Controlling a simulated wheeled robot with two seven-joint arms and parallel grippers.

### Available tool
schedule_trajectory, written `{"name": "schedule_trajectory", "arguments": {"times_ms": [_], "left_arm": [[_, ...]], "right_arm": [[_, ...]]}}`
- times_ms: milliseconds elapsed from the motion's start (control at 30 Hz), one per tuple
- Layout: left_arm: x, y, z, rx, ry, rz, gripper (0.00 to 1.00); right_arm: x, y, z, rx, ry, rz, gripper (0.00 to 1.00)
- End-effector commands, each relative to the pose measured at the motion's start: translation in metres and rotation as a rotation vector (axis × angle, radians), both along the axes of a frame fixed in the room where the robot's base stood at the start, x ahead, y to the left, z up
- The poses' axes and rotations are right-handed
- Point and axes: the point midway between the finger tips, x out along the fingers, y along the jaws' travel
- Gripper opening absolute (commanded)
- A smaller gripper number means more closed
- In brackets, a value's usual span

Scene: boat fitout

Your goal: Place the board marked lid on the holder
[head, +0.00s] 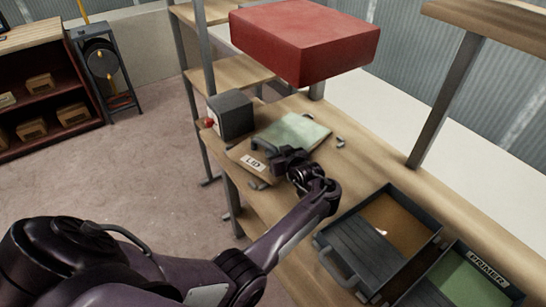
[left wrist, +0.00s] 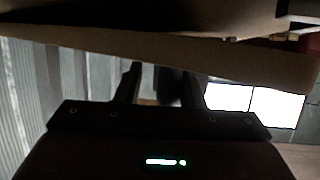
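The brown board marked LID (head: 239,157) is at the bench's front edge, with its white label facing up. My left gripper (head: 277,157) is right beside the board, low over the bench. From the head it overlaps the board's right side, so I cannot tell whether it touches it. In the left wrist view the two fingers (left wrist: 160,85) stand apart, with something dark and unclear between them. A brown slab (left wrist: 215,60) crosses beyond their tips. A pale green panel (head: 296,131) lies flat behind the gripper; I cannot make out a holder for certain. My right gripper is not in view.
A grey box with a red knob (head: 233,113) stands left of the panel. A large red block (head: 305,40) is above the bench. Small grey pieces (head: 340,142) lie beside the panel. An open dark case (head: 365,250) and a green tray marked PRIMER (head: 455,280) are at lower right.

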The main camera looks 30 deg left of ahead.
Motion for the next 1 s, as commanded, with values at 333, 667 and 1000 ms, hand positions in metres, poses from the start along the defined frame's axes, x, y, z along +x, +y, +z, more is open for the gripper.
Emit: {"name": "schedule_trajectory", "arguments": {"times_ms": [333,667,1000], "left_arm": [[-0.0015,0.0013,-0.0027,-0.002,0.006,0.002,0.46],[-0.0028,0.0019,-0.0040,-0.003,0.009,0.005,0.46],[-0.0032,0.0022,-0.0036,-0.003,0.010,0.006,0.46]], "right_arm": [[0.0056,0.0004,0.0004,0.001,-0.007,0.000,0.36],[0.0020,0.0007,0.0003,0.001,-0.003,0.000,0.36],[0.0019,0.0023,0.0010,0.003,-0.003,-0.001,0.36]]}}
